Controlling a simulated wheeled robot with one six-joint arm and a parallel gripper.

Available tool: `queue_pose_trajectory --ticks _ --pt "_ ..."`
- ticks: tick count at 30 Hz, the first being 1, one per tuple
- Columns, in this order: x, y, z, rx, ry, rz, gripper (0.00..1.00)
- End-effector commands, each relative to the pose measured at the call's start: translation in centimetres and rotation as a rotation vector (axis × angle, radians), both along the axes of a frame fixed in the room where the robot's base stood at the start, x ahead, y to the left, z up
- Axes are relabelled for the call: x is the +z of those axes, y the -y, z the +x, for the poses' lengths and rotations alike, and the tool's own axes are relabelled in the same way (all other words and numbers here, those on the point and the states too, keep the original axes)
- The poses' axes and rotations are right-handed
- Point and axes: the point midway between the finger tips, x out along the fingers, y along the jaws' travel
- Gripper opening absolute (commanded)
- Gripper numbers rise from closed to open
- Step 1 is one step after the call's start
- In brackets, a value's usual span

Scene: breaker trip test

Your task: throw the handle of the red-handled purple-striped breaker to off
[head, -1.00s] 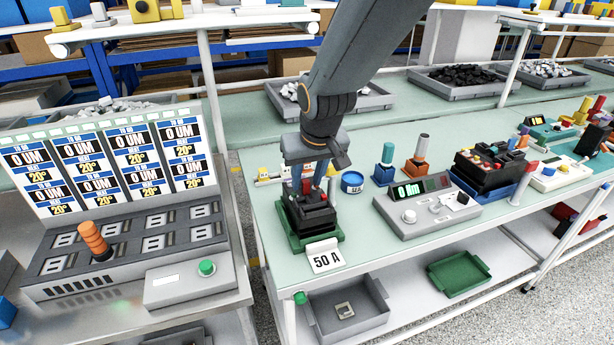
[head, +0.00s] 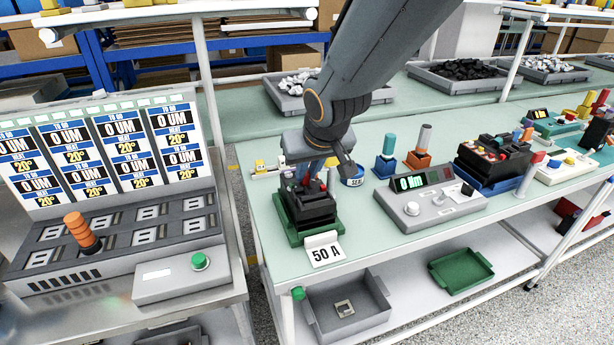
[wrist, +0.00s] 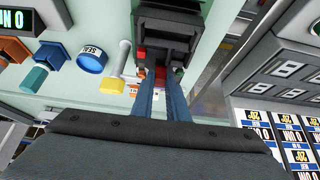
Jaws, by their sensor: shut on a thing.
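A black breaker (head: 312,210) sits in a green holder (head: 284,229) near the front left corner of the green bench, behind a "50 A" card. In the wrist view the breaker (wrist: 166,18) is at top centre, with a red handle (wrist: 160,74) at its near side. My gripper (head: 312,180) is right over the breaker in the head view. In the wrist view the two blue fingers of my gripper (wrist: 160,84) stand on either side of the red handle, shut on it. A purple stripe cannot be made out. The handle is mostly hidden in the head view.
A grey panel (head: 110,235) with an orange handle stands on the left table. Open bench lies in front of the meter.

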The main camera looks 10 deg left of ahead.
Motion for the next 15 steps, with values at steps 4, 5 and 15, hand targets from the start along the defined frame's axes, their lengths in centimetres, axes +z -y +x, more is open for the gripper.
queue_pose_trajectory --ticks 4,5,15 --pt "-0.21 -0.02 0.03 0.001 0.032 0.021 0.00" --pt "-0.17 -0.02 0.02 0.001 0.037 0.024 0.00" --pt "-0.27 0.21 -0.45 0.002 0.086 0.055 0.00"
